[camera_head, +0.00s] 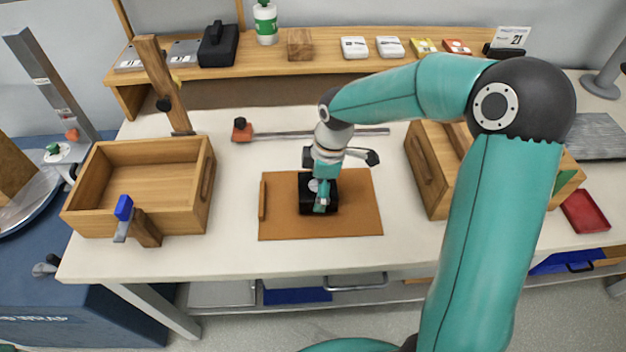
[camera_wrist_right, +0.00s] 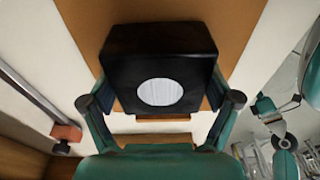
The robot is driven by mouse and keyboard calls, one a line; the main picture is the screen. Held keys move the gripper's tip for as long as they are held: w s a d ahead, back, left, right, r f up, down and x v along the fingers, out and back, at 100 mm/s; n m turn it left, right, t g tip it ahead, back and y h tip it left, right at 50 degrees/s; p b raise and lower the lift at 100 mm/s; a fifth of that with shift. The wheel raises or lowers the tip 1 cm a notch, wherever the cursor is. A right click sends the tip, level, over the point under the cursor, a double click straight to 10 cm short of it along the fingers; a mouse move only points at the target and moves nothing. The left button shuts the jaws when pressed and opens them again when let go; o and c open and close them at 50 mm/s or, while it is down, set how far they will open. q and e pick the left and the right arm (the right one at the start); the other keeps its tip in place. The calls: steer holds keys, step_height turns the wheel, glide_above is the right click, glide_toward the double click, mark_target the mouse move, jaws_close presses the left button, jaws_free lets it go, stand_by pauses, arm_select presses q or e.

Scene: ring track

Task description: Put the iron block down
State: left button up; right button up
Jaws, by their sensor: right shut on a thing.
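The iron block (camera_head: 305,205) is a black block with a pale round disc on its face. It is at the middle of the brown mat (camera_head: 355,222) on the white table. My right gripper (camera_head: 322,195) is shut on the block from above and partly hides it. In the right wrist view the block (camera_wrist_right: 160,55) fills the space between the fingers of my right gripper (camera_wrist_right: 165,100), with brown mat behind it. I cannot tell whether its underside touches the mat. My left gripper is not in view.
An open wooden box (camera_head: 135,190) stands at the left of the table and another wooden box (camera_head: 430,175) at the right. A bar clamp (camera_head: 285,135) lies behind the mat. A thin wooden strip (camera_head: 263,201) is at the mat's left edge. Clear table lies in front.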

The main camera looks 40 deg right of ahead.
steer(key=shift+f, duration=0.15)
steer(key=shift+f, duration=0.1)
steer(key=o, duration=1.6)
steer(key=shift+c, duration=0.2)
step_height(320, 180, up, 12)
steer(key=s+d, duration=0.1)
steer(key=shift+d, duration=0.2)
